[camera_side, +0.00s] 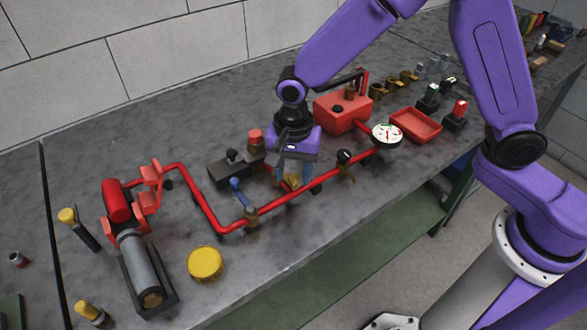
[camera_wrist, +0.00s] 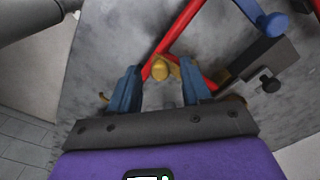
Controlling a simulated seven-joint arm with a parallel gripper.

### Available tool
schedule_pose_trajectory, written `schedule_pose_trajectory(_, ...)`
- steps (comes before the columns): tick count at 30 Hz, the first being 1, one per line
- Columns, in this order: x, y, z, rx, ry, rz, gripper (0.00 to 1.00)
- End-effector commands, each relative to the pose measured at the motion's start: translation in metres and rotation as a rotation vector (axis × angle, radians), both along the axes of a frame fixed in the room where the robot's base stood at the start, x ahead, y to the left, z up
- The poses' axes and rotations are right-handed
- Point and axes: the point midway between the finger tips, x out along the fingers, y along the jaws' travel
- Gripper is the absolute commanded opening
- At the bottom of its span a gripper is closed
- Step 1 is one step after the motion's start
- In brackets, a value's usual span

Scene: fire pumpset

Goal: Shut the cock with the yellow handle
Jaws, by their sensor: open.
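The cock with the yellow handle (camera_side: 292,183) sits on the red pipe (camera_side: 270,203), partly hidden by my gripper in the side view. In the wrist view its yellow handle (camera_wrist: 161,70) shows between and a little beyond the fingertips. I cannot tell which way the handle points against the pipe. My gripper (camera_side: 294,178) is open, pointing down just over this cock, with one blue finger on each side in the wrist view (camera_wrist: 160,78). Nothing is held, and no contact is clear.
A blue-handled cock (camera_side: 240,193) sits on the pipe to the left, a black-handled cock (camera_side: 345,158) to the right. A black block (camera_side: 228,172) stands close behind. A gauge (camera_side: 386,135), red tank (camera_side: 342,112) and red tray (camera_side: 415,125) lie further right.

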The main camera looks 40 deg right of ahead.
Motion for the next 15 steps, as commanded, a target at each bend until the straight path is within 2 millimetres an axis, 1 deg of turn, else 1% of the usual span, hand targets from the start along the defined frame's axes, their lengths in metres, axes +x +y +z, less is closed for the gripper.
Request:
schedule_pose_trajectory(4, -0.0001, -0.0001, 0.0001, 0.000, 0.000, 0.000, 0.48)
schedule_pose_trajectory(5, -0.0001, -0.0001, 0.0001, 0.000, 0.000, 0.000, 0.41)
schedule_pose_trajectory(6, -0.0001, -0.0001, 0.0001, 0.000, 0.000, 0.000, 0.28)
schedule_pose_trajectory(9, -0.0001, -0.0001, 0.0002, 0.000, 0.000, 0.000, 0.00)
schedule_pose_trajectory(15, -0.0001, 0.0001, 0.0003, -0.001, 0.001, -0.003, 0.00)
